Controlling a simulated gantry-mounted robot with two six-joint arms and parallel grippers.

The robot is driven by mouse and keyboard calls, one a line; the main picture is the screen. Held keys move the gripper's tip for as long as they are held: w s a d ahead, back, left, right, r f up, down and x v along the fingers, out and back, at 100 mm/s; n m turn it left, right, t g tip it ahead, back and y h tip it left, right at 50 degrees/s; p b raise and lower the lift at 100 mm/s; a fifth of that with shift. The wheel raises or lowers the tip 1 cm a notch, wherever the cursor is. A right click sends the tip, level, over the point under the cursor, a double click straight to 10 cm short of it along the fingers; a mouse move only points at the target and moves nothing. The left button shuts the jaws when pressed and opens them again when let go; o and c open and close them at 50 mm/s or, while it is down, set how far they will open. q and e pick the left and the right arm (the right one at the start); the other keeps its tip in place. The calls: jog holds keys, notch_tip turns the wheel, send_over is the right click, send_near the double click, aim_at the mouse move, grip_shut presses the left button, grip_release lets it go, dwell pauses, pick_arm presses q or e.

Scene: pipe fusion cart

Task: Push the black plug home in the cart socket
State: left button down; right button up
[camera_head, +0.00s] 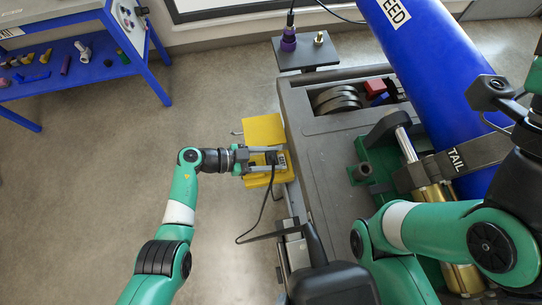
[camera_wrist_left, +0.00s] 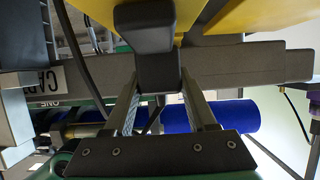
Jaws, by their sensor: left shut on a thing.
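The black plug (camera_head: 271,157) is between the fingers of my left gripper (camera_head: 268,160), at the yellow socket box (camera_head: 257,181) on the cart's left side. My left gripper is shut on the plug. In the left wrist view the black plug (camera_wrist_left: 157,71) sits between the two fingertips, close to yellow surfaces. A black cable (camera_head: 262,207) hangs from the plug in the head view. The socket opening is hidden, so I cannot tell how deep the plug sits. My right arm (camera_head: 430,230) shows at the lower right, but I cannot make out its gripper.
The grey cart (camera_head: 325,165) stands right of the socket box and carries a large blue pipe (camera_head: 425,50). A yellow flap (camera_head: 264,130) stands behind the plug. A blue bench (camera_head: 80,70) with small parts is at upper left. The floor between is clear.

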pick_arm(q)
jog(key=shift+f, duration=0.25)
jog(key=shift+c, duration=0.6)
grip_release()
jog(key=p+v, duration=0.4)
jog(key=v, duration=0.7)
jog(key=shift+a+r+p, duration=0.2)
jog(key=shift+a+p, duration=0.15)
jog(key=shift+p, duration=0.05)
